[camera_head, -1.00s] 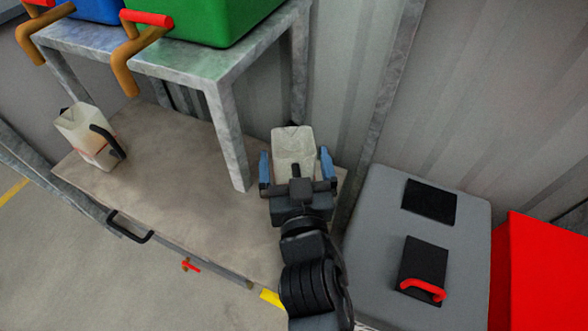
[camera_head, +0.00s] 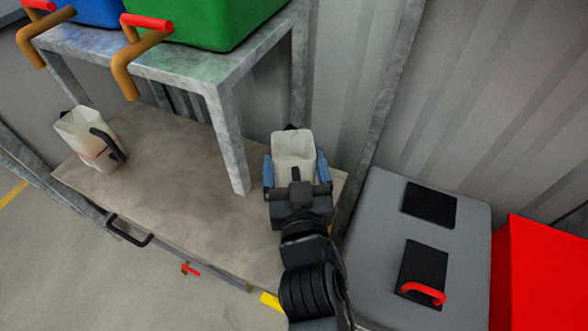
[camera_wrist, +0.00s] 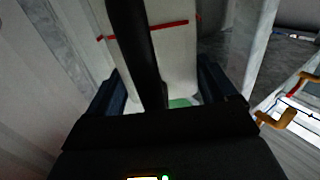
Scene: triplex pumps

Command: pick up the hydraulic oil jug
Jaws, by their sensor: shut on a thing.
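A pale jug (camera_head: 294,147) with a dark cap stands between the two blue fingers of my gripper (camera_head: 295,165), at the right end of the low beige table. My gripper is shut on this jug, one finger against each side. In the wrist view the pale jug body (camera_wrist: 175,55) fills the upper middle, with its dark handle in front and a red line across it. A second similar pale jug (camera_head: 78,137) with a black handle and a red line stands at the table's left end. I cannot read a label on either jug.
A ribbed wall is behind. A grey box (camera_head: 375,235) and a red box (camera_head: 540,275) are at right.

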